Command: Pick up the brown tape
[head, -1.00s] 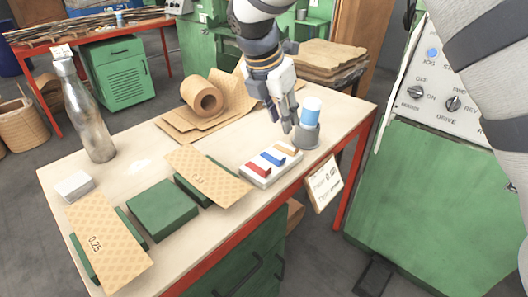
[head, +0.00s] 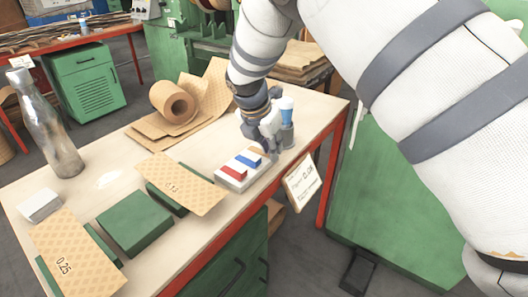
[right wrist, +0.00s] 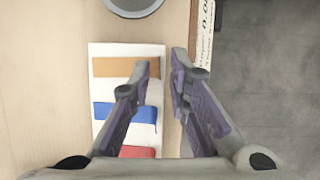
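The brown tape (right wrist: 112,67) is a flat tan strip at the far end of a white holder (right wrist: 99,126) in the right wrist view. My right gripper, also in the wrist view (right wrist: 161,66), is open and empty. Its left finger overlaps the tape's right end in the picture, and its right finger is beyond the holder's right edge. I cannot tell whether they touch. The left gripper is out of view.
A blue tape (right wrist: 122,112) and red tape (right wrist: 136,152) share the holder. A hanging sign (head: 302,182) is at the table's right edge. Cardboard-like sheets, a roll (head: 172,101) and green blocks (head: 135,223) lie left.

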